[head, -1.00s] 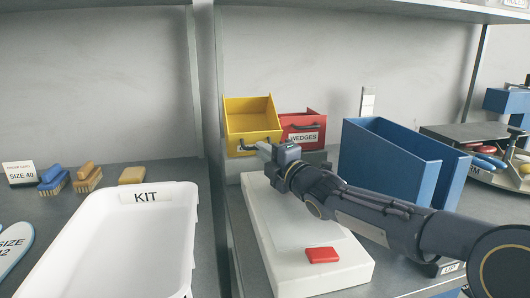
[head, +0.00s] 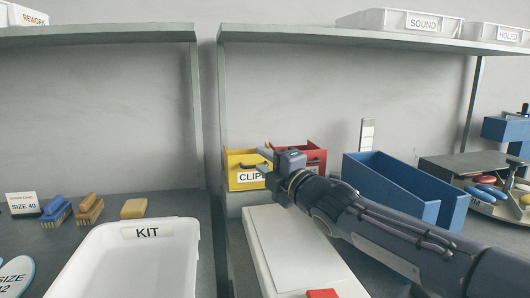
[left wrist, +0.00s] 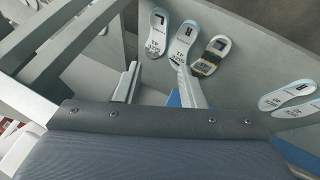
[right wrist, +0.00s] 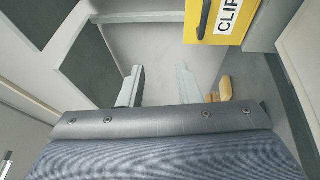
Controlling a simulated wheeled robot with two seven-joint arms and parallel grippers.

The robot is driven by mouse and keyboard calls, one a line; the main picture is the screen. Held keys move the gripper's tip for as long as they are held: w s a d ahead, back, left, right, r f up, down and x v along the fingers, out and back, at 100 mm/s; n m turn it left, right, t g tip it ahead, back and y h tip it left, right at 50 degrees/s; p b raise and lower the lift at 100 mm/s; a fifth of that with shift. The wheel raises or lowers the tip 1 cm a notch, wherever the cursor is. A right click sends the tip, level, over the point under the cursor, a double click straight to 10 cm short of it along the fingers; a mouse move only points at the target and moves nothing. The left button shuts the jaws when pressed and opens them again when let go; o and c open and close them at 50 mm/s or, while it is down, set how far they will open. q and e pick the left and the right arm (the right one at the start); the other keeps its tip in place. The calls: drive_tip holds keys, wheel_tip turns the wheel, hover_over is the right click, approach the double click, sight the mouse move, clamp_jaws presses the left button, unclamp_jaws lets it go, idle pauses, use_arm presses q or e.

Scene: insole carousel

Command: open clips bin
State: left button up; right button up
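The yellow clips bin (head: 240,180), labelled CLIPS, stands on the right bench by the back wall; its label is partly hidden by my right gripper. My right gripper (head: 264,161) is in front of the bin's right side. In the right wrist view the bin (right wrist: 254,22) is at the upper right, with its dark handle (right wrist: 203,20) beyond and to the right of the fingertips. My right gripper (right wrist: 158,75) is open and empty there. My left gripper (left wrist: 155,72) is open and empty, seen only in its wrist view, near several insoles (left wrist: 157,35).
A red bin (head: 313,155) stands right of the clips bin, partly hidden by my gripper. A blue open box (head: 385,185) is farther right. A white block (head: 275,245) lies below my right arm. The KIT tray (head: 125,270) and brushes (head: 55,210) are left.

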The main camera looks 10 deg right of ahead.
drive_tip(key=s+a+r+b, duration=0.2)
drive_tip(key=s+r+b, duration=0.1)
drive_tip(key=s, duration=0.6)
drive_tip(key=shift+r+b, duration=0.3)
drive_tip(key=shift+r, duration=0.25)
